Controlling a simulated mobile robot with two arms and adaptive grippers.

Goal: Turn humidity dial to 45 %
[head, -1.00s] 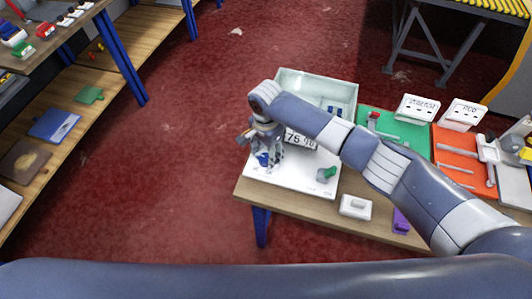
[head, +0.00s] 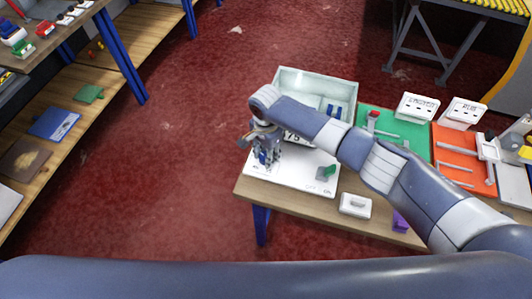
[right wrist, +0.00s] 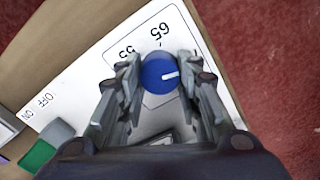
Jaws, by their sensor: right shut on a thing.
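The blue humidity dial (right wrist: 158,76) sits on the white control panel (head: 300,179), with a white pointer line that points right in the right wrist view. The printed numbers 65 and 55 show beside it; the other marks are hidden. My right gripper (head: 267,161) is over the left part of the panel. In the right wrist view its two fingers (right wrist: 160,84) are shut on the dial, one on each side. My left gripper is not in view.
A green switch (head: 329,171) with ON and OFF marks stands on the panel's right part. A pale open bin (head: 285,84) stands behind. Green (head: 407,131) and orange (head: 452,150) mats with tools lie to the right. A white box (head: 355,205) is near the table's front edge.

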